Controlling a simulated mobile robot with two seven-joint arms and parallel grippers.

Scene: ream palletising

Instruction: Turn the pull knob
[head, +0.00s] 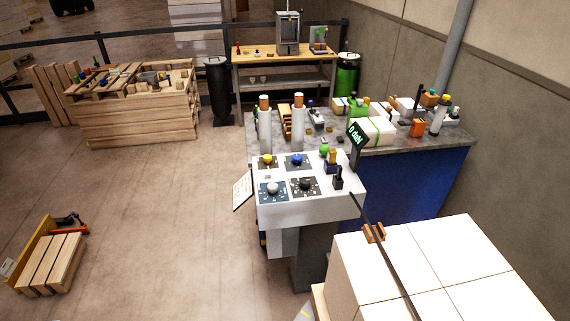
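A white control console (312,212) stands near the middle of the head view. On its sloped top are a yellow knob (267,160), a blue knob (297,160), a pale grey knob (272,188) and a black knob (305,184), each on its own square plate. A green knob (324,149) sits towards the back right of the console. No label tells which one is the pull knob. Neither of my grippers is in view, and nothing touches the knobs.
A stack of white boxes (440,270) with a dark strap stands in front right of the console. A cluttered grey counter (400,150) lies behind it. A small wooden pallet (50,262) lies at left. Open floor (150,220) lies left of the console.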

